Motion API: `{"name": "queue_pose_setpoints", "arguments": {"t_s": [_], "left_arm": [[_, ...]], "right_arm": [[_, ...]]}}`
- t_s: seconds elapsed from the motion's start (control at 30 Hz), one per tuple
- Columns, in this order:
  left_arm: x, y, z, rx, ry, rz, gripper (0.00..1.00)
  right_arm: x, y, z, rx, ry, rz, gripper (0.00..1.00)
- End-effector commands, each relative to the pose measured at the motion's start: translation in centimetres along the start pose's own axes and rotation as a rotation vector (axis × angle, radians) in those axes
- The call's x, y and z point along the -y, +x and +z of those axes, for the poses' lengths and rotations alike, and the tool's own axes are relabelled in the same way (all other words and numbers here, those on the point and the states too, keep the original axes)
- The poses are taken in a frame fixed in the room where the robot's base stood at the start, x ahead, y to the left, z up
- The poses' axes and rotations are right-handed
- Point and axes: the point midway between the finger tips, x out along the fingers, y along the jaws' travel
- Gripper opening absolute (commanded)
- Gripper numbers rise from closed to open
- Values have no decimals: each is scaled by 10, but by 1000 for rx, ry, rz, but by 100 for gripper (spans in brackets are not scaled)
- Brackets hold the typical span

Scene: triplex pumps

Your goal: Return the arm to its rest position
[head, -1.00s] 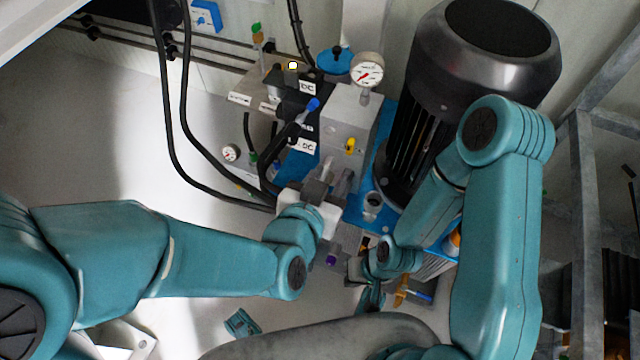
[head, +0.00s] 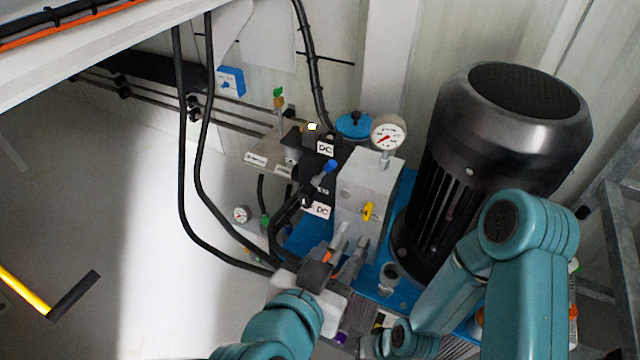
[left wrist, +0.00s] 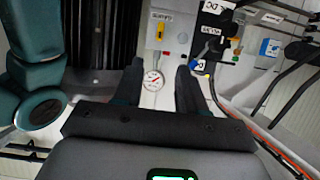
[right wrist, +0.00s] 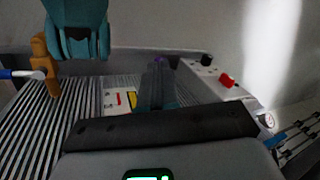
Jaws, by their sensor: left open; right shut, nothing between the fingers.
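My left gripper (head: 348,238) reaches in from the lower left, in front of the grey pump block (head: 366,190). Its two fingers (left wrist: 160,82) stand apart in the left wrist view, with a white gauge (left wrist: 152,81) showing between them and nothing held. My right arm (head: 515,270) is bent at the right of the head view, and its gripper is cut off or hidden low in that view. In the right wrist view the right fingers (right wrist: 158,86) are together and empty, above a finned grey surface (right wrist: 60,115).
A large black motor (head: 500,150) stands close to my right arm. A pressure gauge (head: 388,134) tops the pump block. Black hoses (head: 190,190) hang left of it. A yellow and black bar (head: 50,300) is at far left.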

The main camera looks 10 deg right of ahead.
Motion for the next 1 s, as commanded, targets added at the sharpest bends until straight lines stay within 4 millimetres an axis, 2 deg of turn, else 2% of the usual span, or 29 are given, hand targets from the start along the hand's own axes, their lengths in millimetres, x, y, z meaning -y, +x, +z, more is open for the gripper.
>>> {"name": "queue_pose_setpoints", "arguments": {"t_s": [0.17,0.27,0.43,0.6,0.7,0.87,1.0], "left_arm": [[4,-1,-5,3,-6,-8,40],[23,-5,-20,31,-29,-49,40],[84,-11,-31,194,-100,-179,40],[136,-27,-17,389,-160,-262,40],[157,-44,-4,505,-217,-281,40],[171,-82,21,684,-357,-279,40],[162,-117,41,816,-505,-245,40]], "right_arm": [[2,-6,0,0,0,0,0],[12,-31,-2,1,-1,0,0],[39,-103,-5,7,-6,-1,0],[66,-172,-6,21,-12,-2,0],[81,-211,-5,31,-15,-2,0],[105,-272,-3,51,-21,-3,0],[121,-314,0,68,-25,-4,0]]}}
